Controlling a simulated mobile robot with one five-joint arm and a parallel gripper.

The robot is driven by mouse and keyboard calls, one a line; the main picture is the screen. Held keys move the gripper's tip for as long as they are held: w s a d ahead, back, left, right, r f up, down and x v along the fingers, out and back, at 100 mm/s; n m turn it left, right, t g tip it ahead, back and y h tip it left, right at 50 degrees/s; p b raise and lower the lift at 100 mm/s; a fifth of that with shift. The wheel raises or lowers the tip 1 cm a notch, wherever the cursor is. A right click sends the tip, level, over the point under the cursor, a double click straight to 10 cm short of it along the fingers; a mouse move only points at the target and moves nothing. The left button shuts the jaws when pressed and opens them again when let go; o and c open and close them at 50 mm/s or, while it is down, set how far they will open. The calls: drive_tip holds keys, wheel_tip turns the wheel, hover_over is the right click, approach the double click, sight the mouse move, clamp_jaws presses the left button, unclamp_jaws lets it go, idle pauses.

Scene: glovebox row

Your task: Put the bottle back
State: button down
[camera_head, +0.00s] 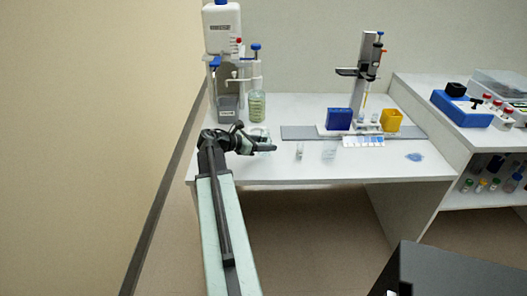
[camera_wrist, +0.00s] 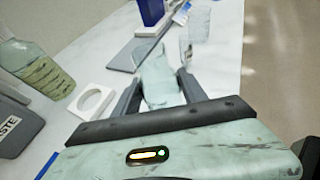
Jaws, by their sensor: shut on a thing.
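My gripper (camera_head: 262,145) is over the left part of the white bench. In the wrist view my gripper (camera_wrist: 158,88) is shut on a clear, pale bottle (camera_wrist: 156,72), with one dark finger on each side of it. A white square holder with an empty round opening (camera_wrist: 75,104) lies to the left of my gripper.
A large bottle of greenish liquid (camera_head: 257,108) with a blue-topped dispenser stands behind my gripper; it also shows in the wrist view (camera_wrist: 40,72). A grey waste container (camera_wrist: 12,122) is beside it. Small clear vessels (camera_head: 299,152) (camera_head: 329,150) stand to the right.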

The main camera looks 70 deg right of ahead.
wheel_tip(320, 180, down, 4)
drive_tip(key=b, duration=0.3)
drive_tip(key=shift+r+b, duration=0.1)
drive_tip(key=shift+b, duration=0.2)
drive_tip(key=shift+r, duration=0.15)
drive_tip(key=c, duration=0.6)
unclamp_jaws()
drive_tip(key=shift+c, duration=0.2)
drive_tip(key=p+v, duration=0.5)
drive_tip(key=v, duration=0.6)
drive_tip(key=shift+a+r, duration=0.1)
drive_tip(key=shift+r, duration=0.2)
drive_tip(key=shift+w+a, duration=0.25)
drive_tip(key=shift+a, duration=0.05)
